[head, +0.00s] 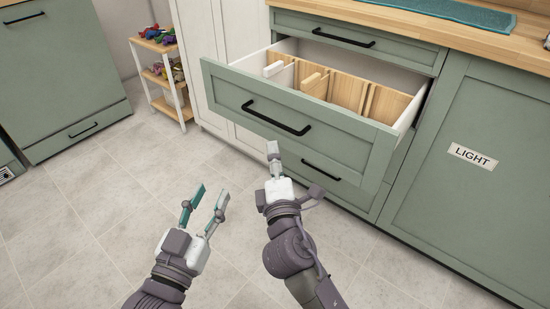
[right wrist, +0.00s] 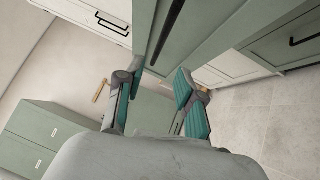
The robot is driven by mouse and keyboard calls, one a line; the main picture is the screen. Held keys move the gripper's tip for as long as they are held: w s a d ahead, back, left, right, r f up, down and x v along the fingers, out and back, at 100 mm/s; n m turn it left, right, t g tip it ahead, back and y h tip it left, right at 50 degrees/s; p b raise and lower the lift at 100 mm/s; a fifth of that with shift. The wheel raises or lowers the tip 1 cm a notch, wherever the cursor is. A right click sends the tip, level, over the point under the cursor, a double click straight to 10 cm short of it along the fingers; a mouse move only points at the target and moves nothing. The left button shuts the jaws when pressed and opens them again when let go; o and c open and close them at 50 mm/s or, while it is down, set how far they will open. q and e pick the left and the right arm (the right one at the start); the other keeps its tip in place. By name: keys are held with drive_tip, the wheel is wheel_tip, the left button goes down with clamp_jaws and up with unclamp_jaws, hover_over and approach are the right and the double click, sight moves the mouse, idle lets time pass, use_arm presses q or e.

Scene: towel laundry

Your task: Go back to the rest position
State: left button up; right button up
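My left gripper (head: 208,195) is open and empty above the tiled floor, with its two fingers spread apart. My right gripper (head: 273,152) appears just in front of the open drawer's front panel in the head view, seen edge-on. In the right wrist view my right gripper (right wrist: 158,75) has its two teal-padded fingers apart with nothing between them. The green drawer (head: 285,119) is pulled out and has a black handle. Inside it are wooden dividers (head: 345,88) and no towel shows in its visible compartments.
A teal towel or mat (head: 445,10) lies on the wooden countertop (head: 395,19). A cabinet door with a LIGHT label (head: 473,156) is at the right. A small shelf (head: 165,77) with colourful items stands at the back left. The floor (head: 75,215) at the left is clear.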

drive_tip(key=shift+s, duration=0.2)
idle(0.3)
